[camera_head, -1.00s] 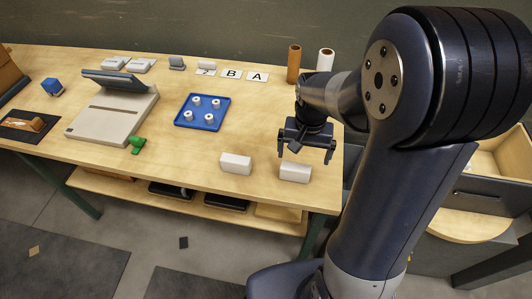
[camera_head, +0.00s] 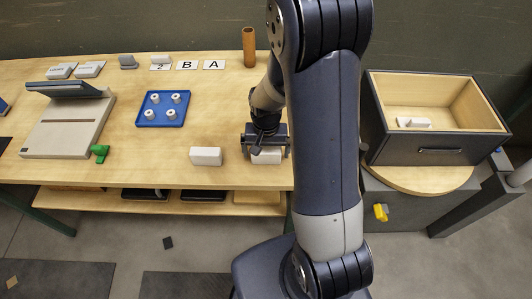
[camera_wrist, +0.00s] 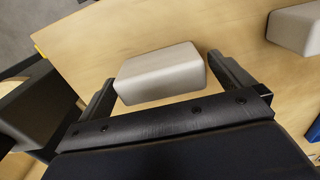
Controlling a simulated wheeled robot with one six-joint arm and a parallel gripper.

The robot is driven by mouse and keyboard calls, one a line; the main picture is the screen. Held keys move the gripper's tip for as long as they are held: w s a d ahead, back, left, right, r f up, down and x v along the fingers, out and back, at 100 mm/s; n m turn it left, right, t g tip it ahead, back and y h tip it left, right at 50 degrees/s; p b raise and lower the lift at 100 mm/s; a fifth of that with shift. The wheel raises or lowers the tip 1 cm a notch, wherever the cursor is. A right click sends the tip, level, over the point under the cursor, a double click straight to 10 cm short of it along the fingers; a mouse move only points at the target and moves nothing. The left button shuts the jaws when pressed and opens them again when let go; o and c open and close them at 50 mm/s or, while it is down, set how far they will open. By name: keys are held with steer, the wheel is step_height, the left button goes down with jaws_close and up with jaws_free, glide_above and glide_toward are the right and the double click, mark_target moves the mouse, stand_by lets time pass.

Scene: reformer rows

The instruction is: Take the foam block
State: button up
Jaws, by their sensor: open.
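Two pale, rounded-edged blocks lie near the front edge of the wooden table; I cannot tell by look which is the foam block. The right block (camera_head: 266,157) is partly hidden by my gripper (camera_head: 266,146) in the head view. In the wrist view this block (camera_wrist: 160,73) lies between my two open fingers, with wood showing around it. I cannot tell whether either finger touches it. The left block (camera_head: 206,156) stands apart, a short way to the left. It also shows in the wrist view (camera_wrist: 297,28) at the upper right.
A blue tray (camera_head: 140,118) with white rings, a green piece (camera_head: 100,152) and a grey device (camera_head: 62,132) are to the left. A brown cylinder (camera_head: 249,47) stands behind my arm. An open drawer (camera_head: 450,140) with white items is at right.

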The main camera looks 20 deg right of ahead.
steer(key=shift+f, duration=0.65)
steer(key=c, duration=0.9)
steer(key=shift+r, duration=0.1)
